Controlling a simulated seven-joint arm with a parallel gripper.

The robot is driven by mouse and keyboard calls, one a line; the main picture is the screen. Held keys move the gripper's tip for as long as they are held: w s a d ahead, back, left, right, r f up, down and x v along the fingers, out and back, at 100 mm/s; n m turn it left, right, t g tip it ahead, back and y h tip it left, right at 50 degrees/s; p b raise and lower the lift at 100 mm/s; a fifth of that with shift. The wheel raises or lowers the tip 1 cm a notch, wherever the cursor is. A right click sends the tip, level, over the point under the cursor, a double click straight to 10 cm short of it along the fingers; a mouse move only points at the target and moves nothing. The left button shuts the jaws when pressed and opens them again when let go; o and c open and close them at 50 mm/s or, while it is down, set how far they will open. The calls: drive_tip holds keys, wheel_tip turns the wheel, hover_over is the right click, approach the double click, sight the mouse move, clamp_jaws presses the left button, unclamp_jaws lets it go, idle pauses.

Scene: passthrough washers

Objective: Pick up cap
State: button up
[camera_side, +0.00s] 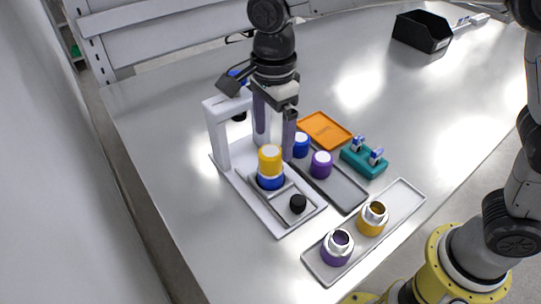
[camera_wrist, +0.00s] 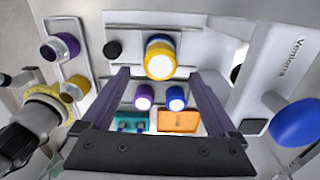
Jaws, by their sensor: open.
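A blue cap (camera_side: 301,145) and a purple cap (camera_side: 321,164), both with white tops, stand on a dark grey tray (camera_side: 346,192). In the wrist view the purple cap (camera_wrist: 144,97) and the blue cap (camera_wrist: 176,98) lie between my fingers. A yellow cap-like piece (camera_side: 270,159) with a white top sits on a blue piece (camera_side: 270,183) in the white fixture; the yellow piece (camera_wrist: 159,66) shows ahead of the fingertips in the wrist view. My gripper (camera_side: 275,147) is open and empty, pointing down behind the yellow piece, near the blue cap.
A white press frame (camera_side: 218,140) stands close left of my gripper. A black knob (camera_side: 298,204) is on the fixture. A front tray (camera_side: 403,199) holds purple (camera_side: 337,247) and yellow (camera_side: 373,218) pieces with metal rings. An orange tray (camera_side: 325,130) and teal holder (camera_side: 363,161) are behind right.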

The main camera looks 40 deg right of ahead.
sight(271, 151)
drive_tip(key=shift+a+f, duration=0.15)
drive_tip(key=shift+f, duration=1.2)
drive_tip(key=shift+a+f, duration=0.1)
drive_tip(key=shift+f, duration=1.2)
drive_tip(key=c, duration=1.4)
drive_tip(key=shift+r, duration=0.15)
